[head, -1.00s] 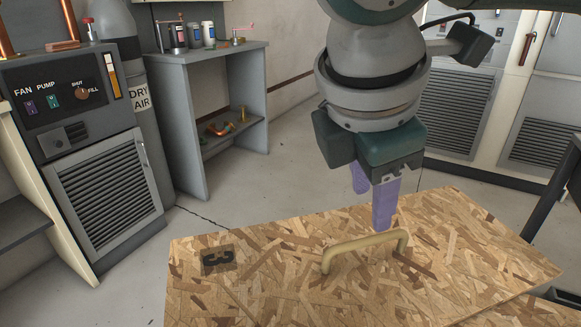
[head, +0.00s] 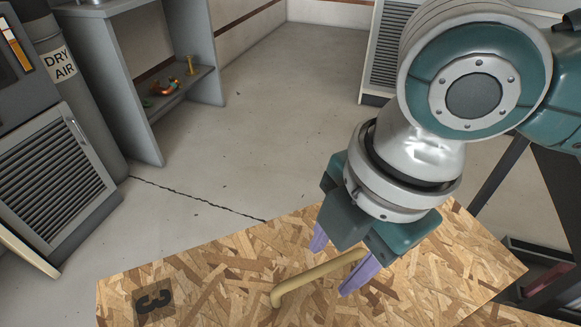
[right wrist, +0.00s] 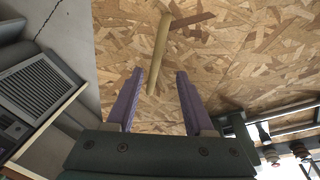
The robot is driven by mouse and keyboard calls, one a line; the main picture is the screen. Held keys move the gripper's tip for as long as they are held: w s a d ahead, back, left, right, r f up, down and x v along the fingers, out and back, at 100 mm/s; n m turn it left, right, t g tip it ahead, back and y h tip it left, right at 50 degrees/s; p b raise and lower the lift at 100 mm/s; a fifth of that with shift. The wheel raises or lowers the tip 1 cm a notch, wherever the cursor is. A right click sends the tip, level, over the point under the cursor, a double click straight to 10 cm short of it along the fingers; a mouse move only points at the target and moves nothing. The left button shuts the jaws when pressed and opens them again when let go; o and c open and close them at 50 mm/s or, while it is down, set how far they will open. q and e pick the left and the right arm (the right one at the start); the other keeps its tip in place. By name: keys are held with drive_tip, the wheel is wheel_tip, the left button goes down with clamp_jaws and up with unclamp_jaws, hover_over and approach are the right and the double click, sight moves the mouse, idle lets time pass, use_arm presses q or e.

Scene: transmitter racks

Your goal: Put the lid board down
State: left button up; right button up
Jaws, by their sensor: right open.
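The lid board (head: 225,275) is a flat chipboard panel with a dark "3" (head: 154,301) near its left corner. A pale wooden bar handle (head: 290,288) stands on its top. My right gripper (head: 330,272) is at the handle's right end, with its two purple fingers apart. In the right wrist view, the open fingers (right wrist: 159,72) point at the board, and the handle (right wrist: 161,45) runs up from between their tips. I cannot tell whether they touch it. What bears the board is hidden. My left gripper is not in view.
A grey vented cabinet (head: 50,165) and a "DRY AIR" cylinder (head: 75,100) stand at the left. A grey shelf unit (head: 135,85) is behind them. Bare floor (head: 250,130) lies behind the board. Dark frame parts (head: 500,175) are at the right, close to my right arm.

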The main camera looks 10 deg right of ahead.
sight(324, 266)
drive_tip(key=f, duration=0.1)
drive_tip(key=f+b, duration=0.1)
drive_tip(key=w+f, duration=0.1)
drive_tip(key=f, duration=0.1)
drive_tip(key=shift+a+b, duration=0.3)
drive_tip(key=shift+b, duration=0.05)
drive_tip(key=shift+w+f, duration=0.1)
drive_tip(key=shift+f, duration=0.45)
drive_tip(key=shift+c, duration=0.4)
clamp_jaws()
drive_tip(key=shift+w+r, duration=0.1)
drive_tip(key=shift+r, duration=0.05)
